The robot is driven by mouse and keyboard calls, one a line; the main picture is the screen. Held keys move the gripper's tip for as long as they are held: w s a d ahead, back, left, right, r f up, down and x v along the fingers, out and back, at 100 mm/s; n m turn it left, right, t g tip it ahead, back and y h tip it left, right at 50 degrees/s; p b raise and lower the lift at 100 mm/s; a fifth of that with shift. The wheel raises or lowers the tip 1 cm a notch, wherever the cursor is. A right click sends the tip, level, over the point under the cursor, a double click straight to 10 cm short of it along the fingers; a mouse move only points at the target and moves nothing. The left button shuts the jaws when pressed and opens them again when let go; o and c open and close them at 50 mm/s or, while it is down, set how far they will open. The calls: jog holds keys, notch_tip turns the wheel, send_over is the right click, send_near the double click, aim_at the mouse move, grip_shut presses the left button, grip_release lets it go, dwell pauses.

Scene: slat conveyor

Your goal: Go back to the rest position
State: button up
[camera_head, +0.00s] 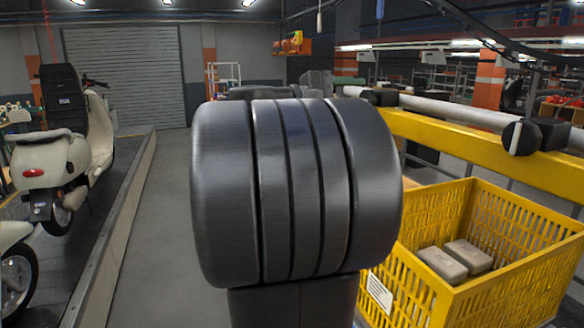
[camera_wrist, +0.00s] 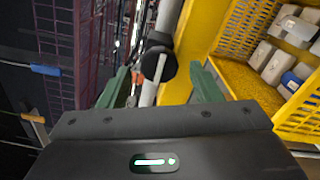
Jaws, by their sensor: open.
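My gripper (camera_wrist: 160,82) shows in the wrist view with its two green fingers spread apart and nothing between them. Beyond the fingers are a yellow rail and a dark round roller end. In the head view my own dark arm link fills the middle and hides most of what lies behind it. I cannot make out the gripper clearly there.
A yellow crate (camera_head: 411,283) stands at right with two grey-brown blocks (camera_head: 455,261) visible inside. A yellow conveyor frame (camera_head: 480,150) runs behind it. Cream scooters (camera_head: 50,160) stand at left beside a low ledge (camera_head: 120,215). The floor (camera_head: 165,200) between is clear.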

jog(key=shift+d, duration=0.15)
dwell(0.3)
jog(key=b+v, duration=0.3)
jog(key=v, duration=1.1)
jog(key=w+d+m+b, duration=0.1)
jog(key=w+d+m, duration=0.1)
jog(key=d+m, duration=0.4)
jog(key=w+d+m+b, duration=0.1)
jog(key=w+d+m, duration=0.1)
jog(key=d+m, duration=0.5)
jog(key=shift+w+r+m+b, duration=0.3)
jog(key=shift+r+m+b, duration=0.05)
jog(key=shift+m, duration=1.15)
jog(key=shift+d, duration=0.15)
